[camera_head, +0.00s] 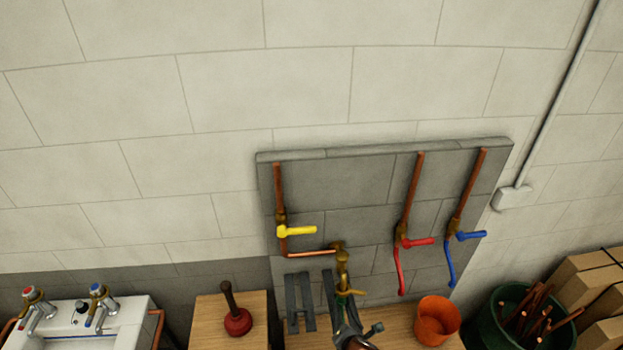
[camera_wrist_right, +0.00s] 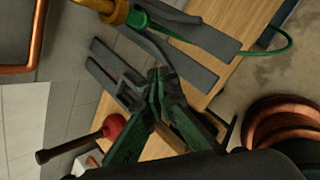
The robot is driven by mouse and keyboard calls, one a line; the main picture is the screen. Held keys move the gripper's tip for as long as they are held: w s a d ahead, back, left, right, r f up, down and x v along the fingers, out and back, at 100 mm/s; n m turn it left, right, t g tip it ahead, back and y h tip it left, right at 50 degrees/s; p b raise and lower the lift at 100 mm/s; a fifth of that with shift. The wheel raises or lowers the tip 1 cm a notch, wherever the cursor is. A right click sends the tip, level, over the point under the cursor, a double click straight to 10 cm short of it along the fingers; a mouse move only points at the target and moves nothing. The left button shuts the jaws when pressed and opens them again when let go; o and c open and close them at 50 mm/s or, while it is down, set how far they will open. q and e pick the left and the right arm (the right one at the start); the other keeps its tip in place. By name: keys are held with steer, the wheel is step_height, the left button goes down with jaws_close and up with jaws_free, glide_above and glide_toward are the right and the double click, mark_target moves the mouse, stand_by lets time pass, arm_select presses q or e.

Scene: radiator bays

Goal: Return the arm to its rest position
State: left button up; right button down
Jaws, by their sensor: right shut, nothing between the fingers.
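My right gripper (camera_wrist_right: 158,80) is shut and empty in the right wrist view. Its dark and green fingers are over the wooden bench, close to a dark grey slotted bracket (camera_wrist_right: 183,60). In the head view a dark grey-green shape (camera_head: 350,328) at the bottom, below the brass tap (camera_head: 342,262), looks like part of my right gripper or wrist. Whether it touches the tap cannot be told there. The tap also shows at the top of the wrist view (camera_wrist_right: 115,12), with a green fitting and thin green hose, apart from the fingertips. My left gripper is not in view.
A grey wall panel (camera_head: 350,185) carries copper pipes with yellow (camera_head: 297,231), red (camera_head: 418,242) and blue (camera_head: 471,235) levers. An orange cup (camera_head: 437,320) and a plunger (camera_head: 237,320) stand on wood. A sink (camera_head: 85,322) is left, a green tub (camera_head: 500,325) right.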

steer(key=s+d+f+m+g+h, duration=0.1)
steer(key=s+d+f+m+g, duration=0.1)
steer(key=s+d+m, duration=1.1)
steer(key=s+d+f+m+g+h, duration=0.1)
steer(key=s+d+f+m+g, duration=0.1)
steer(key=s+d+m, duration=1.15)
steer(key=w+a+f+g+y+b, duration=0.2)
steer(key=f+b, duration=0.7)
steer(key=f, duration=2.8)
steer(key=s+f+b, duration=0.4)
steer(key=s+f, duration=0.6)
steer(key=f, duration=0.4)
steer(key=s+a+f+b, duration=0.1)
steer(key=s+f+b, duration=0.3)
steer(key=s+f, duration=0.6)
step_height(320, 180, down, 4)
steer(key=shift+s+g+h, duration=0.3)
steer(key=shift+h, duration=0.1)
